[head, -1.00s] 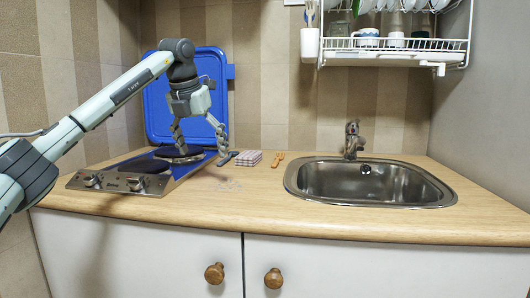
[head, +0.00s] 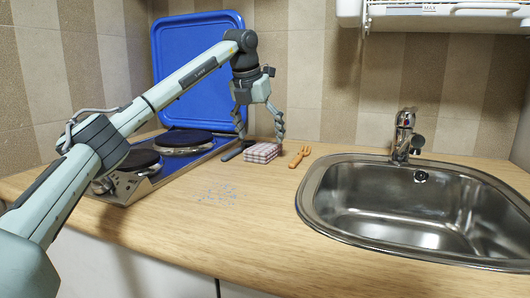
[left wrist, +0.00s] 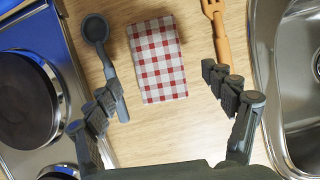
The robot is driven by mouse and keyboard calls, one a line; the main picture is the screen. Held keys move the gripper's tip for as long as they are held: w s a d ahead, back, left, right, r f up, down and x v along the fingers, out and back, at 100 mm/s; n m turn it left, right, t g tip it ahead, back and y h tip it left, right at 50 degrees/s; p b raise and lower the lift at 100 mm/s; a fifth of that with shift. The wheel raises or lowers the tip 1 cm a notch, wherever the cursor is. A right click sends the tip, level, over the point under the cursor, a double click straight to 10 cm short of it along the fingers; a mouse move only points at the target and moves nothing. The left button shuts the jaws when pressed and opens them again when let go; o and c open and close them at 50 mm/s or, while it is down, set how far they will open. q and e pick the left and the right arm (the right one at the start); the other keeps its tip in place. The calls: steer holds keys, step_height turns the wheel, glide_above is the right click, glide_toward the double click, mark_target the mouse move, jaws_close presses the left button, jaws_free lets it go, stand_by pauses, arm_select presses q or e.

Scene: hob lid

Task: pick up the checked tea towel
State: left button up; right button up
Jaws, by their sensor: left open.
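The checked tea towel (head: 262,152) is a small folded red-and-white bundle lying on the wooden worktop, between the hob and the sink. It also shows in the left wrist view (left wrist: 157,60), lying flat ahead of the fingers. My left gripper (head: 261,138) is open and points down over the towel. In the left wrist view its fingers (left wrist: 168,108) are spread wide, one on each side of the towel's line, with nothing between them. I cannot tell the exact gap between fingertips and towel. My right gripper is not in view.
A grey spoon (left wrist: 102,50) lies left of the towel and an orange-brown wooden fork (head: 300,156) lies right of it. The hob (head: 158,165) with its raised blue lid (head: 190,80) is at left. The sink (head: 420,205) is at right. Pale specks (head: 218,192) mark the front worktop.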

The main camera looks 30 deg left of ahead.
mark_target(263, 147)
arm_select(q)
steer(key=x, duration=0.4)
steer(key=shift+w+a, duration=0.1)
steer(key=shift+w, duration=0.05)
steer(key=shift+r, duration=0.1)
steer(key=c, duration=1.2)
step_height(263, 147, up, 4)
steer(key=shift+r+p, duration=0.25)
steer(key=shift+p, duration=0.05)
steer(key=shift+c, duration=0.2)
steer(key=shift+s+a+r, duration=0.35)
steer(key=shift+s+a, duration=0.25)
steer(key=shift+s, duration=0.05)
steer(key=s+a+r, duration=0.5)
steer(key=s+a, duration=0.1)
steer(key=s, duration=0.2)
steer(key=shift+r, duration=0.4)
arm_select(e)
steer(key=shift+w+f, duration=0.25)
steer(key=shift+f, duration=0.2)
